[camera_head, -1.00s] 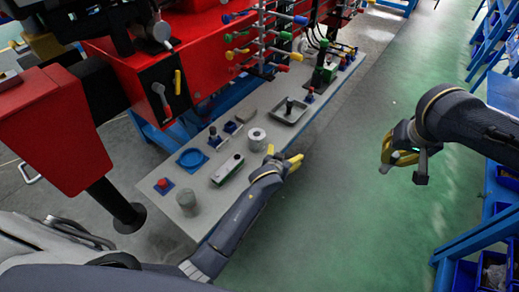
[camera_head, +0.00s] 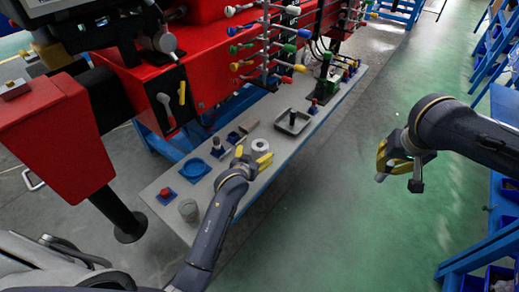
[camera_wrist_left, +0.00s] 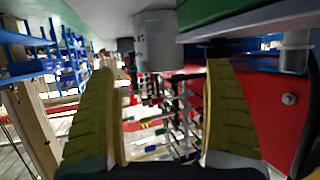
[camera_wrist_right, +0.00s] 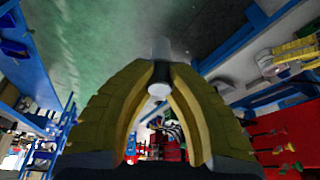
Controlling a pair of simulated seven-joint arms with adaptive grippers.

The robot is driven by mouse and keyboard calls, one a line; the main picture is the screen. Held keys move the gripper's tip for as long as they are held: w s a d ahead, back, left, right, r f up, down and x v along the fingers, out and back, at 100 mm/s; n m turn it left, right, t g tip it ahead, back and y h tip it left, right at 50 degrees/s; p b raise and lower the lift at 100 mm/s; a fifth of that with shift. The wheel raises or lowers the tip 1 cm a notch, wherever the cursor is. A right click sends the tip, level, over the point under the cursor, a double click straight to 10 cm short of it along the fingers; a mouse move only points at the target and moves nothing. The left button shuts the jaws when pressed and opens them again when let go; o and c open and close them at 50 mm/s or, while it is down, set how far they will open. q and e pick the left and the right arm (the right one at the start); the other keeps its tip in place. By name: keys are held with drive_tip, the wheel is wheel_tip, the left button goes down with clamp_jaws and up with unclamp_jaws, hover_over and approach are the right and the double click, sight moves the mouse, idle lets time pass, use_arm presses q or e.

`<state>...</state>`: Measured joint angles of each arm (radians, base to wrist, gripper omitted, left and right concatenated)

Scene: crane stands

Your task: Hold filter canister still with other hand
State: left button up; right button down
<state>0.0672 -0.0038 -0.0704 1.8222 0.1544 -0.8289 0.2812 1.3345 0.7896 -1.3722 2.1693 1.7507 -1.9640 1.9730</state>
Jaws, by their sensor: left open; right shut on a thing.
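A light grey cylinder with a hole in its top, which looks like the filter canister (camera_head: 261,146), stands upright on the grey bench. My left gripper (camera_head: 251,159) is open just in front of it, with yellow fingers spread. In the left wrist view the grey cylinder (camera_wrist_left: 155,42) shows beyond the finger gap; I see no contact. My right gripper (camera_head: 396,164) is over the green floor, away from the bench. In the right wrist view its fingers are shut on a small pale cylindrical piece with a dark collar (camera_wrist_right: 159,72).
A red machine (camera_head: 210,60) with coloured levers stands behind. Blue shelving is at the right.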

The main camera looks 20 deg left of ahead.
use_arm(q)
drive_tip(key=shift+x, duration=3.45)
drive_tip(key=c, duration=1.7)
